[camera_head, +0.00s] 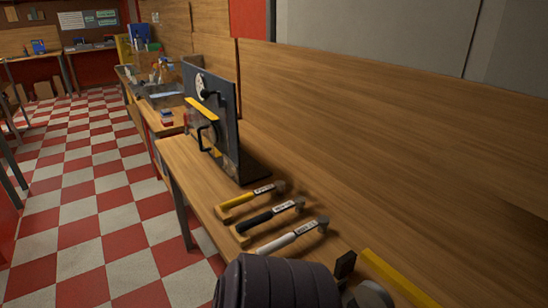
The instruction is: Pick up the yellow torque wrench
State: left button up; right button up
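The yellow torque wrench (245,198) lies on the wooden bench (187,162), the farthest of three wrenches in a row. It has a yellow handle, a dark label and a grey head at its right end. A black-handled wrench (268,216) and a white-handled wrench (290,237) lie beside it, closer to me. All three lie roughly parallel and apart. Neither of my grippers can be made out in the head view. No hand or finger touches the yellow wrench.
A dark upright panel (226,112) with a yellow bar and black handle stands just behind the wrenches. A wooden wall board (390,130) runs along the right. Checkered floor (95,215) is open at left.

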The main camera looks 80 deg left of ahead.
aim_at(280, 186)
jog(key=u, duration=2.8)
jog(key=i+j+z, duration=0.15)
jog(key=j+z, duration=0.15)
jog(key=i+j+z, duration=0.15)
jog(key=j+z, duration=0.45)
jog(key=j, duration=0.2)
jog(key=i+j+z, duration=0.1)
jog(key=j+z, duration=0.2)
jog(key=j, duration=0.1)
